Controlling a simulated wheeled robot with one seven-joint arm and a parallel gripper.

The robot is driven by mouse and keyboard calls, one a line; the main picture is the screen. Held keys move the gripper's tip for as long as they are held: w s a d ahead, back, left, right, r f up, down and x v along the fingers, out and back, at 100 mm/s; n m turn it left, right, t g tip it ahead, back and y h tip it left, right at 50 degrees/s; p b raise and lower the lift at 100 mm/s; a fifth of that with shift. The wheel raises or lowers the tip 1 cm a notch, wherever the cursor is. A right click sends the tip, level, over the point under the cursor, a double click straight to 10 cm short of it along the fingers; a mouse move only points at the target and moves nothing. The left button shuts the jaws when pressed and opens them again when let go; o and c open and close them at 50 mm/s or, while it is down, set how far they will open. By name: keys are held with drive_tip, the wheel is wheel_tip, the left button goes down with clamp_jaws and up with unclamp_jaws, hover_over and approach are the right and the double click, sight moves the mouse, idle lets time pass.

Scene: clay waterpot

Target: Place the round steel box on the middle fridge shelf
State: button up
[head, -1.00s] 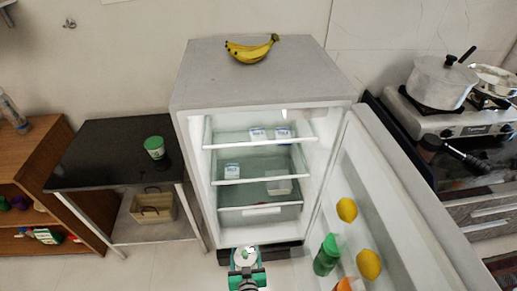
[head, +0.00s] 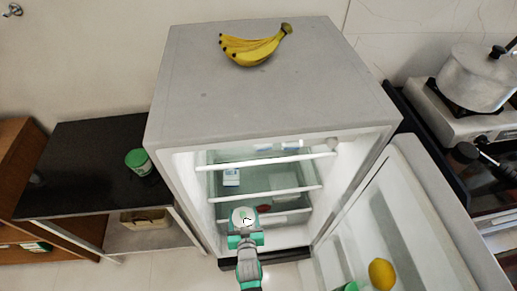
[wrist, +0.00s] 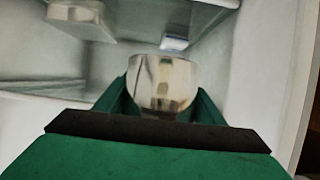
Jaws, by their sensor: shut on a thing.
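The round steel box (wrist: 162,82) is held between the green fingers of my gripper (wrist: 163,105) in the wrist view. In the head view its pale round top (head: 243,216) shows above my gripper (head: 245,238), at the front of the open fridge (head: 265,100). The middle fridge shelf (head: 270,194) shows as a white front edge behind and above the box, with the upper shelf edge (head: 270,161) over it. I cannot tell from the head view whether the box is past the fridge's front opening.
The fridge door (head: 430,215) stands open at right, with a lemon (head: 381,274) in it. A small white carton (head: 231,177) sits inside the fridge at left. Bananas (head: 256,46) lie on top. A black table (head: 90,165) with a green tub (head: 138,161) stands at left.

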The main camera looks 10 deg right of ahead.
wheel_tip(320, 180, up, 5)
drive_tip(key=shift+f, duration=0.2)
drive_tip(key=s+r, duration=0.4)
drive_tip(key=r, duration=0.8)
hover_over(239, 174)
drive_tip(key=shift+s+a+f, duration=0.1)
drive_tip(key=shift+f, duration=0.85)
wheel_tip(239, 174, down, 4)
drive_tip(key=shift+f, duration=0.1)
drive_tip(key=shift+w+f, duration=0.2)
drive_tip(key=shift+f, duration=0.3)
drive_tip(key=shift+f, duration=0.15)
drive_tip(key=o, duration=1.2)
drive_tip(key=shift+c, duration=0.2)
